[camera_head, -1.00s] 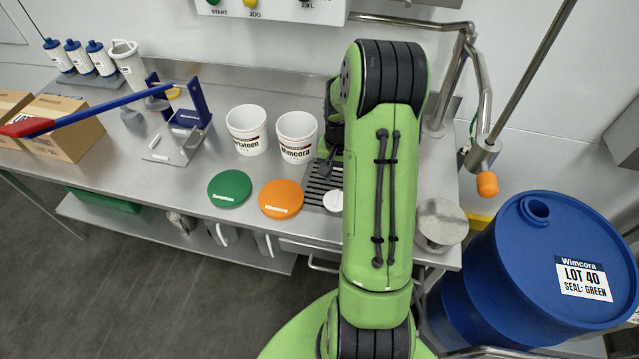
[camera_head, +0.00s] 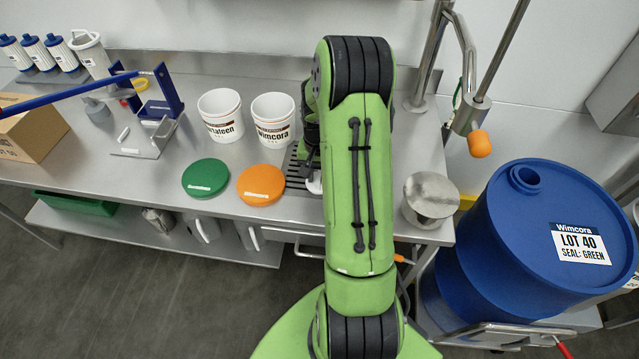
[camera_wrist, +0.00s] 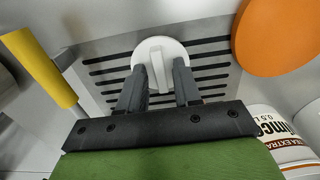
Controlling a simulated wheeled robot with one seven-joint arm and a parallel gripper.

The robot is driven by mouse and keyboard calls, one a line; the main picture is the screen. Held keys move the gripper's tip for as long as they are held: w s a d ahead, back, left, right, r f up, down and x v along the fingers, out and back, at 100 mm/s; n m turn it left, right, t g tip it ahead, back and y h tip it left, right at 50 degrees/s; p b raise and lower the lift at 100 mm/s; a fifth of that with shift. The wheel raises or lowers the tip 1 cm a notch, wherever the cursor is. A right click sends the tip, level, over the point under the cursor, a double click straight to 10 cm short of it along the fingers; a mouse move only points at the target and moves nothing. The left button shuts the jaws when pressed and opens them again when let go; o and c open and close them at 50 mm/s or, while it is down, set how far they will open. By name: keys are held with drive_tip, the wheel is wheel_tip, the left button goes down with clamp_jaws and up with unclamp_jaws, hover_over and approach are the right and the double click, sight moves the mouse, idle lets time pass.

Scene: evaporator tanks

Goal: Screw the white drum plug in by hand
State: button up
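The white drum plug (camera_wrist: 158,58) lies on the slotted black grate (camera_wrist: 105,65) of the steel bench, its raised grip bar facing up. In the head view only a sliver of the plug (camera_head: 315,183) shows beside my arm. My gripper (camera_wrist: 158,84) is open, its two dark fingers apart on either side of the grip bar. I cannot tell whether they touch the plug. The blue drum (camera_head: 470,245), labelled "LOT 40 SEAL: GREEN", stands at the right with a round bung opening (camera_head: 526,179) in its top.
A green lid (camera_head: 205,177), an orange lid (camera_head: 261,184) and two white tubs (camera_head: 221,115) (camera_head: 273,119) stand left of my arm. A steel cylinder (camera_head: 430,196) sits at the bench's right end. A metal pipe with an orange tip (camera_head: 480,144) hangs near the drum.

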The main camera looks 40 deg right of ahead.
sight(319, 178)
clamp_jaws()
drive_tip(key=shift+r, duration=0.1)
drive_tip(key=shift+r+p, duration=2.8)
drive_tip(key=shift+r, duration=0.75)
drive_tip(key=shift+f, duration=0.1)
